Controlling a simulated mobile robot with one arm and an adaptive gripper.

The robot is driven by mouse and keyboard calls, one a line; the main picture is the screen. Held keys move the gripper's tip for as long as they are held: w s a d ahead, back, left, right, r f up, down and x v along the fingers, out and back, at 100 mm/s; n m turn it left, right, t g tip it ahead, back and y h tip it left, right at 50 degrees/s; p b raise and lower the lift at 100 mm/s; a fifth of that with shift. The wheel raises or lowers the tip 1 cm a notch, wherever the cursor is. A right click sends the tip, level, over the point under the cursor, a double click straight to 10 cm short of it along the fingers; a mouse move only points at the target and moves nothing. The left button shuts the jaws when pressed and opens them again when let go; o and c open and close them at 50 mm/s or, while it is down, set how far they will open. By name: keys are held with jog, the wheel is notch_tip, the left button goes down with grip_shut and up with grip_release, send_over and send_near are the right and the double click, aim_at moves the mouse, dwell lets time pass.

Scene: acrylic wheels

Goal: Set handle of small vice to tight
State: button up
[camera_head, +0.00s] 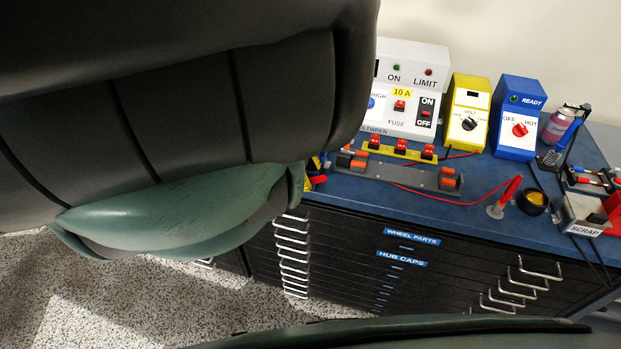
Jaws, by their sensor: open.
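I cannot make out the small vice or its handle for certain. A small blue and black device (564,128) stands near the right end of the blue workbench top (420,213), beside a pink can. It may be the vice, but it is too small to tell, and I cannot read a handle position. My gripper is not in view.
A large dark padded shape (170,110) with a green edge blocks the left; another dark edge (400,330) crosses the bottom. The bench holds a white fuse box (411,95), a yellow box (466,112), a blue box (517,117) and a scrap bin (584,214). Drawers (400,255) are below.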

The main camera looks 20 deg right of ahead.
jog(key=shift+x, duration=0.75)
grip_shut()
jog(key=shift+a, duration=0.1)
